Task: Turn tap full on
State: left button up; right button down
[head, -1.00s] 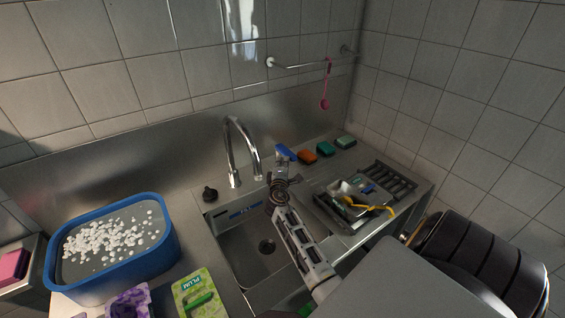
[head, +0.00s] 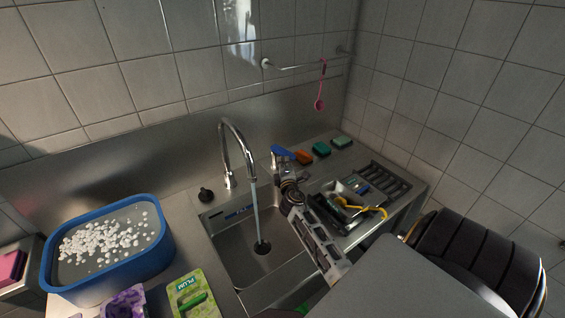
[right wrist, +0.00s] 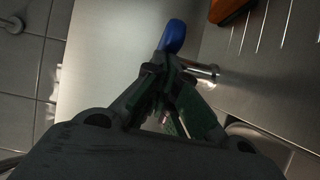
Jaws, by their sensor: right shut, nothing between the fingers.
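The chrome gooseneck tap (head: 235,145) stands at the back of the sink, and a stream of water (head: 257,212) runs from its spout into the steel basin (head: 228,246). A blue-ended lever (head: 283,152) stands to the right of the spout; its blue end also shows in the right wrist view (right wrist: 173,37) near a chrome stem (right wrist: 205,71). My right gripper (head: 277,168) is shut and empty, close to the lever. In the right wrist view its fingers (right wrist: 164,75) are just below the blue end; whether they touch it I cannot tell. My left gripper is not in view.
Orange (head: 304,157), teal (head: 321,149) and green (head: 342,142) sponges lie behind the drainer (head: 385,180). A blue tub with white pieces (head: 160,262) stands left. A black knob (head: 206,195) sits left of the tap. A pink spoon (head: 320,103) hangs from the rail.

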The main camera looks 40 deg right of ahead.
aim_at(295, 157)
jog(key=d, duration=0.5)
jog(key=shift+s+d+b, duration=0.3)
jog(key=shift+s+d, duration=0.05)
jog(key=shift+d, duration=0.05)
jog(key=shift+w+d, duration=0.25)
jog(key=shift+d, duration=0.45)
jog(key=shift+w+d, duration=0.2)
jog(key=shift+d, duration=0.5)
jog(key=shift+s+a, duration=0.1)
jog(key=shift+s, duration=0.05)
jog(key=v, duration=1.1)
jog(key=shift+s, duration=0.35)
